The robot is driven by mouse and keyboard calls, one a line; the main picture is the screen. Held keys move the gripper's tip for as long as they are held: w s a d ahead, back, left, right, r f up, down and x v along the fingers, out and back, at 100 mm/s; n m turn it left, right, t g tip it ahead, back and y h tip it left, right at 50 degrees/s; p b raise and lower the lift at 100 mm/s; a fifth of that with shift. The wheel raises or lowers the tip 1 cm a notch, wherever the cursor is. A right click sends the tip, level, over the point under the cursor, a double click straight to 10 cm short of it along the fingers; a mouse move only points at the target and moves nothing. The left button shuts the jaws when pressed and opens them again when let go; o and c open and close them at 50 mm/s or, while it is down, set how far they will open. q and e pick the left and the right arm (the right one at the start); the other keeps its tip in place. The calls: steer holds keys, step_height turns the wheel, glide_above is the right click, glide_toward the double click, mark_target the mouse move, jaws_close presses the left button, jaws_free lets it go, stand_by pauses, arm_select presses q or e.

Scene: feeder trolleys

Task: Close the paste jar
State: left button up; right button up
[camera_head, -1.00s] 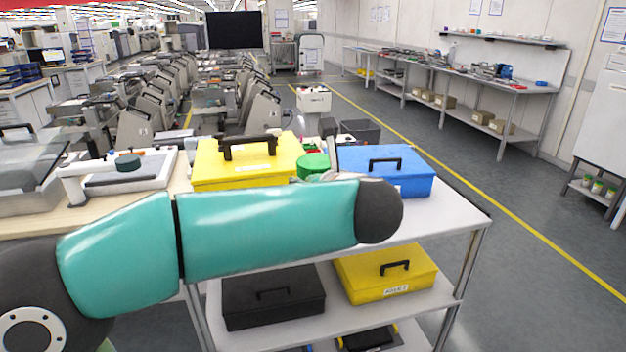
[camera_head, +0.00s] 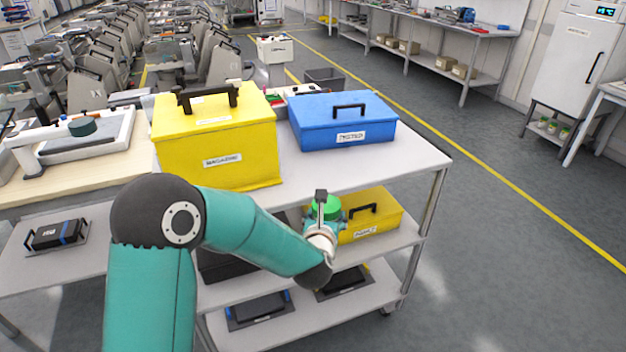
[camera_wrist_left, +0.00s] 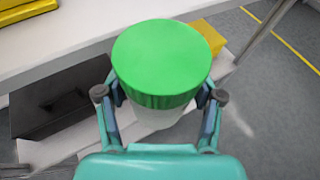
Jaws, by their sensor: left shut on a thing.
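The paste jar (camera_wrist_left: 155,118) shows in the left wrist view as a pale body under a wide green lid (camera_wrist_left: 161,58). My left gripper (camera_wrist_left: 160,94) is shut on the jar, with one finger on each side just below the lid. In the head view my left gripper (camera_head: 325,216) holds the jar in front of the trolley's top edge, and the green lid (camera_head: 325,207) shows between the fingers. The lid covers the top of the jar; how tightly it sits I cannot tell. My right gripper is not in view.
A yellow box (camera_head: 216,140) and a blue box (camera_head: 342,124) stand on the trolley top (camera_head: 385,158), with bare top in front of the blue one. The lower shelves hold another yellow box (camera_head: 378,218) and dark items. Open floor lies to the right.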

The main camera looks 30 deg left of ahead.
arm_select(q)
steer(key=s+d+f+m+h, duration=0.2)
steer(key=d+f, duration=0.1)
steer(key=f, duration=0.4)
steer(key=s+d+f+m+h, duration=0.1)
steer(key=s+d+f+h, duration=0.1)
steer(key=f, duration=0.6)
steer(key=shift+s+d+m+t+h, duration=0.3)
steer(key=shift+s+d+m+t, duration=0.1)
steer(key=shift+s+d, duration=0.45)
